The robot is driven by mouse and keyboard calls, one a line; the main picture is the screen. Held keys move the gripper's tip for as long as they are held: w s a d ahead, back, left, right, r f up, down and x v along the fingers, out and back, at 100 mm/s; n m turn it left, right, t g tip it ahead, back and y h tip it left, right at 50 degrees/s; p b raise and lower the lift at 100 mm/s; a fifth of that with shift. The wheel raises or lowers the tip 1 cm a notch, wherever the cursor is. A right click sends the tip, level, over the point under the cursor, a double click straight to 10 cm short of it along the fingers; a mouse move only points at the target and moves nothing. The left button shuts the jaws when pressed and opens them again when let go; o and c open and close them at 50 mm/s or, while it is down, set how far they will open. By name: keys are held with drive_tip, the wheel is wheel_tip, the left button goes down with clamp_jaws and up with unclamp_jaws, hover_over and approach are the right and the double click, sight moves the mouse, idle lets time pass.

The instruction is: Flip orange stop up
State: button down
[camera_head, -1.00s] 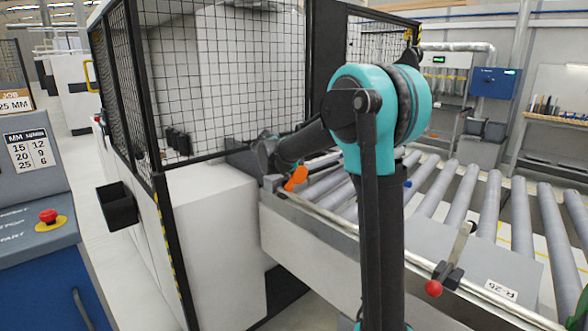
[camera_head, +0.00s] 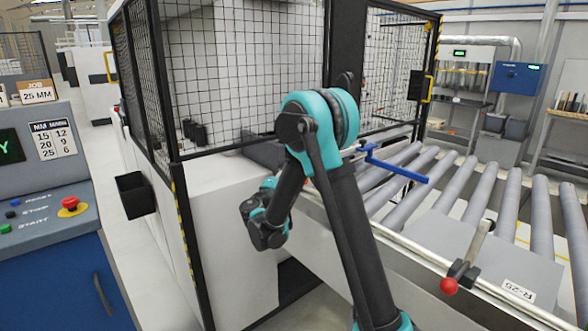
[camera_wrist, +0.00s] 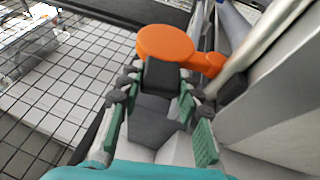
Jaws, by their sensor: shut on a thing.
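The orange stop shows in the wrist view as a flat round orange disc (camera_wrist: 165,42) with a smaller orange part at its right. It lies at my gripper (camera_wrist: 158,82), just beyond the fingertips. The two green-padded fingers stand on either side of a dark block below the disc, and the jaws are closed on the stop; the exact contact is partly hidden. In the head view my arm's end hangs low against the white machine housing, left of the conveyor, and the stop is hidden from sight there.
A metal rail (camera_wrist: 265,45) runs close to the right of my gripper. Mesh fencing (camera_head: 235,75) stands behind. The roller conveyor (camera_head: 440,195) carries a blue bar (camera_head: 398,166) and a red-knobbed lever (camera_head: 450,285). A control console (camera_head: 45,215) stands at the left.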

drive_tip(key=shift+s+a+f+n+t, duration=0.3)
drive_tip(key=shift+f+n+t, duration=0.2)
drive_tip(key=shift+t, duration=0.2)
drive_tip(key=c, duration=1)
unclamp_jaws()
drive_tip(key=shift+c, duration=0.2)
drive_tip(key=v, duration=1.2)
drive_tip(key=shift+w+f, duration=0.15)
drive_tip(key=shift+f, duration=0.05)
drive_tip(key=shift+a, duration=0.1)
